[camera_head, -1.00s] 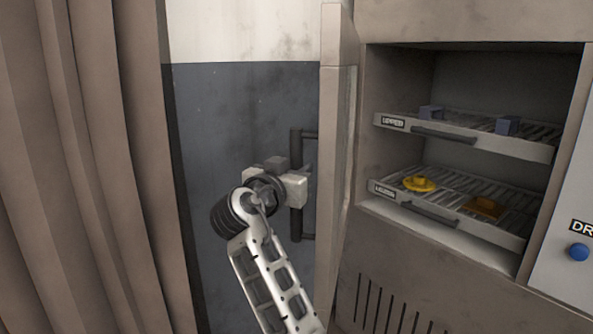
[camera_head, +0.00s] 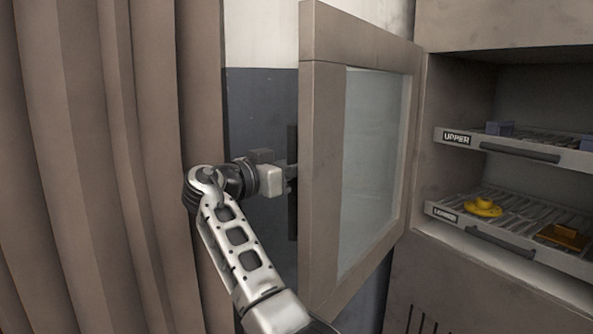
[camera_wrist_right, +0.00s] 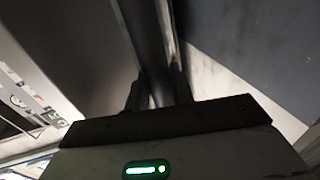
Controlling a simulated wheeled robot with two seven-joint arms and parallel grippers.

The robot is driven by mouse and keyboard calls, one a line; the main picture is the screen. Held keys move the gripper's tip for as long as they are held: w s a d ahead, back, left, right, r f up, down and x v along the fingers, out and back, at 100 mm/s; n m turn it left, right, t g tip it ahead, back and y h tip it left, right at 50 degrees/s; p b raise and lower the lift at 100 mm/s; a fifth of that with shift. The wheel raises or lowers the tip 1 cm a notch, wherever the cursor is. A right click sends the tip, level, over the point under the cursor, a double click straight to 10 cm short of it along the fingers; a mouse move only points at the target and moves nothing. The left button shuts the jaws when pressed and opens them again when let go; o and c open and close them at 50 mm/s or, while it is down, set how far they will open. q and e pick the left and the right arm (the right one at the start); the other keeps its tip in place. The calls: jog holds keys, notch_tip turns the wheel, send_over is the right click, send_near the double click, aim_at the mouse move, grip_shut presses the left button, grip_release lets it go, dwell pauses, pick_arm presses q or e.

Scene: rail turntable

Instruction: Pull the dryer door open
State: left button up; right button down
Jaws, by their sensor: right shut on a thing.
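The dryer door (camera_head: 325,85) stands wide open on the left side of the dryer in the head view, its glazed inner face turned towards me. Its dark vertical handle (camera_head: 292,218) is on the outer face, mostly hidden behind the door's free edge. My right gripper (camera_head: 287,178) is at the handle from the left and is shut on it; the fingertips are partly hidden. In the right wrist view the fingers (camera_wrist_right: 158,92) close around the long bar of the handle (camera_wrist_right: 147,35). My left gripper is not in view.
The open dryer chamber holds an upper rack (camera_head: 520,152) with blue blocks and a lower rack (camera_head: 490,232) with a yellow piece (camera_head: 483,207) and an orange piece (camera_head: 565,237). A brown curtain (camera_head: 90,170) hangs close on the left of my arm.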

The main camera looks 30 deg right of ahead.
jog(key=shift+s+d, duration=0.1)
jog(key=shift+s, duration=0.1)
jog(key=c, duration=1.3)
grip_release()
jog(key=shift+o, duration=0.2)
jog(key=shift+r, duration=0.6)
jog(key=s+a+r+b, duration=0.1)
jog(key=s+a+r, duration=0.5)
jog(key=s+r, duration=0.6)
jog(key=shift+s+a, duration=0.15)
jog(key=shift+a, duration=0.25)
